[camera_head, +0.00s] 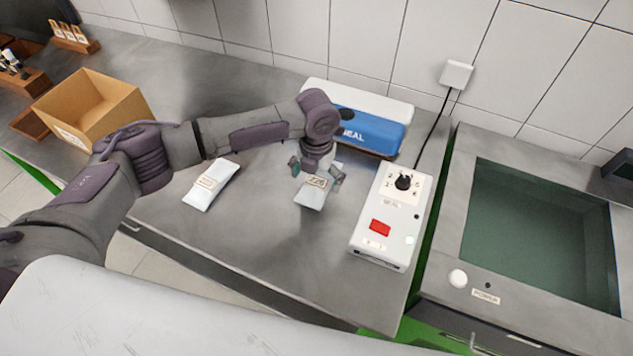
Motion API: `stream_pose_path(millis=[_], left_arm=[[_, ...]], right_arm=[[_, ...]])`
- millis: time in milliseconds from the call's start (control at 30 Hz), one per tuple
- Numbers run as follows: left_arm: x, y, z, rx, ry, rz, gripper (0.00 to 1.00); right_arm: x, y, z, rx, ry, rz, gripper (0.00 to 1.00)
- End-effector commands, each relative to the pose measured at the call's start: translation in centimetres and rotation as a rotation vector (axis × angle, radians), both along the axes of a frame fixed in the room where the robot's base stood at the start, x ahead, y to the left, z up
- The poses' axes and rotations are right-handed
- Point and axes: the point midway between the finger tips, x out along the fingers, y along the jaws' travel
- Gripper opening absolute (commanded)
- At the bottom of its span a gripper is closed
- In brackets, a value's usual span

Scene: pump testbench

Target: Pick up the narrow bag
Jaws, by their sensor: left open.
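Two white bags with tan labels lie on the grey metal counter. One bag (311,194) lies in the middle of the counter. The other bag (211,186) lies apart to its left, tilted in the picture. The frame does not clearly show which one is narrower. My left gripper (315,174) points down over the middle bag. Its fingers are open, one on each side of the bag's upper part. The gripper hides part of that bag, and I cannot tell if the fingers touch it. My right gripper is not in view.
A blue and white sealer (372,130) stands behind the gripper. A white control box (391,217) with a dial and red switch stands close on the right. An open cardboard box (124,119) is at the left. The counter (255,245) is clear in front.

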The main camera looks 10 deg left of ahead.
Motion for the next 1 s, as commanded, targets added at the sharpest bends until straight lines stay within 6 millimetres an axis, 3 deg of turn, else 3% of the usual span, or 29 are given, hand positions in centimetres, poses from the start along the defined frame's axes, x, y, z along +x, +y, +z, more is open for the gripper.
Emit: stream_pose_path(millis=[333, 800, 1000], left_arm=[[-0.02, -0.02, -1.15, 0.0, -0.001, -0.001, 0.98], [0.02, 0.0, -1.06, 0.0, -0.002, 0.0, 0.21], [0.03, -0.01, -1.02, 0.0, -0.002, 0.0, 0.19]], right_arm=[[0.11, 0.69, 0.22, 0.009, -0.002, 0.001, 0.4], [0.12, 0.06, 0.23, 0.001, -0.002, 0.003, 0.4], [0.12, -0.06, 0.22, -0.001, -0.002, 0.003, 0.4]])
